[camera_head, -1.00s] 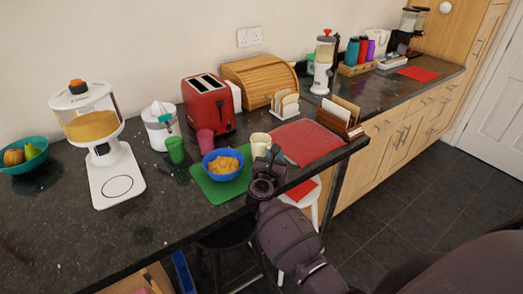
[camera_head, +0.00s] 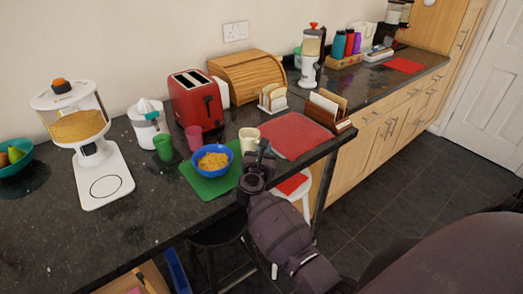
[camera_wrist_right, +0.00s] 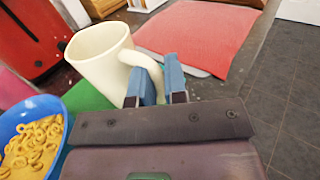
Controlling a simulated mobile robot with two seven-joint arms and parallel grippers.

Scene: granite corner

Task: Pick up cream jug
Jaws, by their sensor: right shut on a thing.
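The cream jug (camera_head: 249,139) stands roughly upright on the dark counter, at the right edge of the green mat (camera_head: 202,187). In the right wrist view the jug (camera_wrist_right: 98,58) shows its open top, with its handle toward my fingers. My right gripper (camera_head: 263,150) is at the jug's near right side. In the wrist view the blue fingers of my right gripper (camera_wrist_right: 161,82) are on either side of the handle, shut on it. Whether the jug's base touches the counter is hidden. My left gripper is not in view.
A blue bowl of cereal rings (camera_head: 212,161) is close to the jug's left. A red mat (camera_head: 293,136) lies to its right. A pink cup (camera_head: 194,138), green cup (camera_head: 163,147) and red toaster (camera_head: 196,100) stand behind left. A white stool (camera_head: 297,190) is below the counter edge.

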